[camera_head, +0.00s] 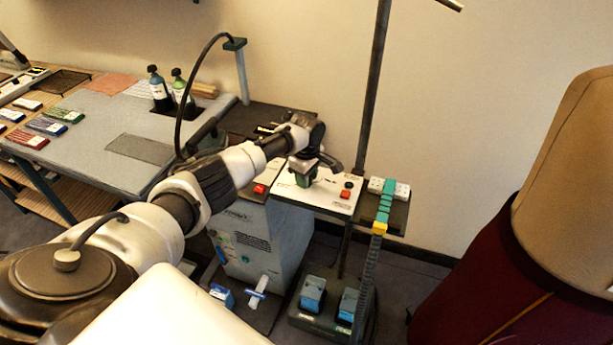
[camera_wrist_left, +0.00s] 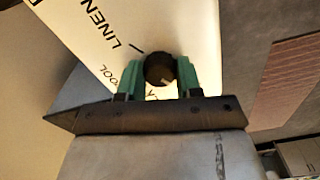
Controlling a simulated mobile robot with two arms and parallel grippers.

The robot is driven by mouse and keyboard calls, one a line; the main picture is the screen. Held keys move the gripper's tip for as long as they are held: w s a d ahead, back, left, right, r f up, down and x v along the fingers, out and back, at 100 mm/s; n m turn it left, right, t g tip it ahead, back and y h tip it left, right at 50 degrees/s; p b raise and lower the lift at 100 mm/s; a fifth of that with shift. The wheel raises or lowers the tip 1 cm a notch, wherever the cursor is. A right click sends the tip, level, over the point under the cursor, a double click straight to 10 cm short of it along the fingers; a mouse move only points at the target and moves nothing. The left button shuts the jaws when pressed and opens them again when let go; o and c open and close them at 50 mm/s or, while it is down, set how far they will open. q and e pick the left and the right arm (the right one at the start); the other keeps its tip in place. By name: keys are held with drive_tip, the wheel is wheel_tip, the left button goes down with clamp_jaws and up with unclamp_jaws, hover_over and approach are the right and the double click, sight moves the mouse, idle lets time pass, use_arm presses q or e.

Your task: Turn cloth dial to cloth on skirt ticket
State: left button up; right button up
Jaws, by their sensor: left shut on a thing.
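The cloth dial (camera_wrist_left: 160,68) is a round black knob on a cream panel in the left wrist view. The words LINEN and WOOL are printed beside it, with a black tick near LINEN; other lettering is partly hidden. A faint pale mark shows on the knob, but I cannot tell which cloth it points at. My left gripper (camera_wrist_left: 158,76) has its green fingers shut on either side of the dial. In the head view the left gripper (camera_head: 304,172) is over the cream control panel (camera_head: 325,197) and hides the dial. I cannot make out a skirt ticket. My right gripper is not in view.
A red button (camera_head: 347,194) sits on the panel's right side and a red switch (camera_head: 260,189) to its left. A dark pole (camera_head: 372,90) rises behind. A dress form (camera_head: 575,160) stands right. The ironing table (camera_head: 90,130) with bottles (camera_head: 160,90) is left.

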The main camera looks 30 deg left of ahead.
use_arm(q)
drive_tip(key=shift+r+m, duration=0.1)
drive_tip(key=shift+m, duration=0.2)
drive_tip(key=shift+m+p, duration=0.35)
drive_tip(key=shift+m, duration=0.55)
drive_tip(key=m, duration=0.3)
drive_tip(key=shift+p, duration=0.35)
drive_tip(key=m, duration=0.7)
drive_tip(key=shift+m, duration=0.4)
drive_tip(key=m, duration=1)
drive_tip(key=shift+w+r, duration=0.1)
drive_tip(key=shift+m, duration=0.5)
